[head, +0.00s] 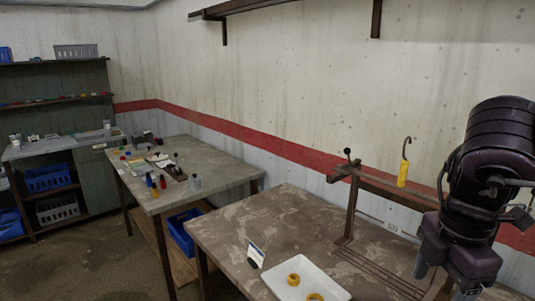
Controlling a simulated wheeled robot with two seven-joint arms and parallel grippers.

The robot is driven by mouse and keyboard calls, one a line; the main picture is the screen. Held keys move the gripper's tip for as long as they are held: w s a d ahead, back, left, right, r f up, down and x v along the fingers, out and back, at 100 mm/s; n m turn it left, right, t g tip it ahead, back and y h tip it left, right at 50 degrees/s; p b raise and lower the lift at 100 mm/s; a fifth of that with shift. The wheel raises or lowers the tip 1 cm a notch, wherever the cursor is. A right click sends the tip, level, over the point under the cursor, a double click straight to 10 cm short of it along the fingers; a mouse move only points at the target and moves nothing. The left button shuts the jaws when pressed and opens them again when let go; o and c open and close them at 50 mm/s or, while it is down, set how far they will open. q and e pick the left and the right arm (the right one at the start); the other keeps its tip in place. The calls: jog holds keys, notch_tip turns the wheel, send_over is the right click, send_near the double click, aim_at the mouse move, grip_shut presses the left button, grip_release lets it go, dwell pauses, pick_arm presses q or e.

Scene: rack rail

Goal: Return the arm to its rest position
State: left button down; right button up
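My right arm comes in at the right edge, and its dark gripper (452,272) points down over the right part of the near table. Its fingertips are low in the picture and hard to make out, so I cannot tell whether it is open or shut. I see nothing clearly held in it. My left arm and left gripper are not in view. A brown rail on a post (352,205) stands on the table, partly hidden behind my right gripper. A yellow piece with a dark hook (402,176) shows at the rail; I cannot tell how it is supported.
The near table (270,222) is bare at its left. A white tray (318,275) with yellow rings (293,279) and a small white card (256,256) are at its front. A second table (215,165) with small items stands behind left. Shelves with bins are far left.

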jog(key=w+d+f+m+t+y, duration=0.1)
jog(key=w+d+f+m+t, duration=0.2)
jog(key=f, duration=0.7)
jog(key=w+d+f+m+t+y, duration=0.1)
jog(key=w+f+t, duration=0.4)
jog(key=f, duration=0.5)
jog(key=s+a+f+m+g+h, duration=0.1)
jog(key=s+a+f+m+g, duration=0.1)
jog(key=s+a+f+m, duration=0.45)
jog(key=s+a+f+m+g+h, duration=0.1)
jog(key=s+a+f+m+g, duration=0.2)
jog(key=s+m, duration=0.5)
jog(key=s+a+f+n+g+b, duration=0.15)
jog(key=f+b, duration=0.25)
jog(key=f, duration=1.5)
jog(key=s+f+b, duration=0.3)
jog(key=f, duration=1.5)
pick_arm(q)
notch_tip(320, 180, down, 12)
jog(key=b, duration=0.5)
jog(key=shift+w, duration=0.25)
pick_arm(e)
jog(key=s+d+f, duration=0.2)
jog(key=s+f, duration=0.7)
jog(key=f, duration=0.2)
jog(key=s+d+f+g, duration=0.1)
jog(key=s+d+f, duration=0.1)
jog(key=s+f, duration=0.8)
jog(key=shift+f+n, duration=0.3)
jog(key=shift+f, duration=0.2)
